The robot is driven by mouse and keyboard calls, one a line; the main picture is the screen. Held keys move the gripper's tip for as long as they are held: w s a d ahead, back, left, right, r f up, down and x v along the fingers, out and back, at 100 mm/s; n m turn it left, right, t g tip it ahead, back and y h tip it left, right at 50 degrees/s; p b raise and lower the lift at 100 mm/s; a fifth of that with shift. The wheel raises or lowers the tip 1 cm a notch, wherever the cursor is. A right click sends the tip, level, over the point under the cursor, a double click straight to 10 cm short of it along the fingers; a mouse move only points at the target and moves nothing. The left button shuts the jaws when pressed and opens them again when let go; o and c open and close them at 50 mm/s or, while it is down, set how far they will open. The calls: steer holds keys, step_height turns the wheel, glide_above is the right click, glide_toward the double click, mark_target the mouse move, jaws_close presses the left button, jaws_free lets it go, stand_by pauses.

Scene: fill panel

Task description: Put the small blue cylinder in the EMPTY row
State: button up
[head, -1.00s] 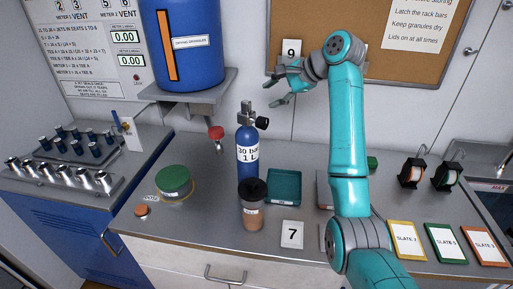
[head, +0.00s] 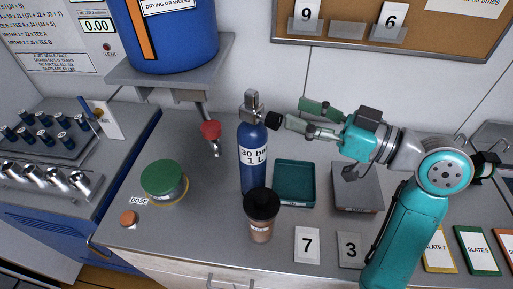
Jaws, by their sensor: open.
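A small blue cylinder (head: 252,165) labelled "30 bar 1 L" stands upright on the grey counter, with a metal valve and a black side knob on top. My gripper (head: 293,114) points left, just right of the valve. Its fingers are apart with nothing between them. The lower fingertip looks close to the black knob; I cannot tell if it touches. A dark-lidded jar (head: 261,222) stands in front of the cylinder and overlaps its foot. No row marked EMPTY is readable in the head view.
A teal tray (head: 295,184) and a grey scale-like box (head: 357,188) lie to the right of the cylinder. A red-knobbed tap (head: 210,131) hangs behind. Cards 7 (head: 307,245) and 3 (head: 349,249) lie in front.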

mark_target(257, 101)
steer(key=x, duration=0.5)
steer(key=shift+s+a, duration=0.2)
steer(key=shift+s, duration=0.05)
steer(key=shift+x, duration=2.75)
steer(key=shift+s+f, duration=0.1)
steer(key=shift+f, duration=0.05)
jaws_close()
steer(key=shift+n, duration=0.3)
